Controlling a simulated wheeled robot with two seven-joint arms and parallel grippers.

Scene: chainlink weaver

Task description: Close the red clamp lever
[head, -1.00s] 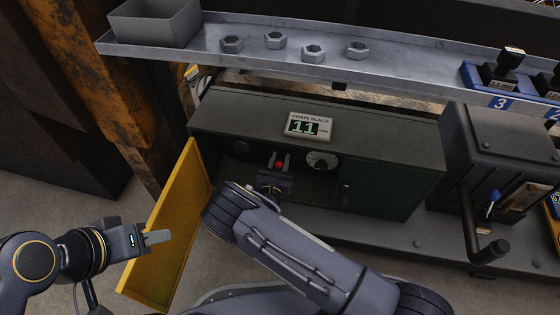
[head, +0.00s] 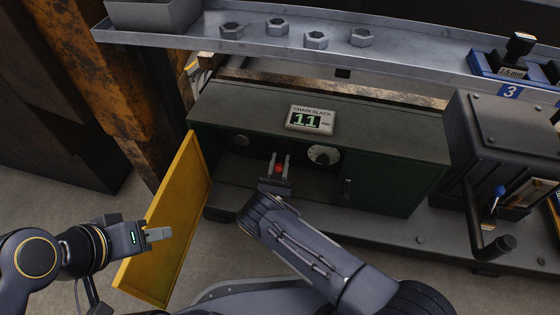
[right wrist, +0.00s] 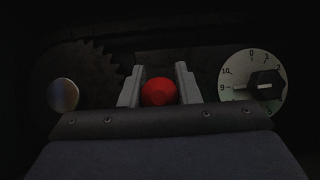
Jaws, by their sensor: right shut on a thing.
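The red clamp lever (head: 279,169) shows as a small red knob inside the open green cabinet. In the right wrist view its rounded red end (right wrist: 159,92) sits between my two finger pads. My right gripper (head: 279,162) reaches into the cabinet from the front and is shut on the red knob. The rest of the lever is hidden behind the knob and gripper. My left gripper (head: 158,234) is in front of the yellow door, away from the lever; its jaw gap cannot be made out.
A numbered dial (right wrist: 252,83) is right of the knob and a dark gear (right wrist: 75,85) is left of it. The yellow door (head: 165,225) stands open at left. A "Chain slack" display (head: 309,118) reading 11 sits on the cabinet (head: 400,180). A crank (head: 480,225) stands right.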

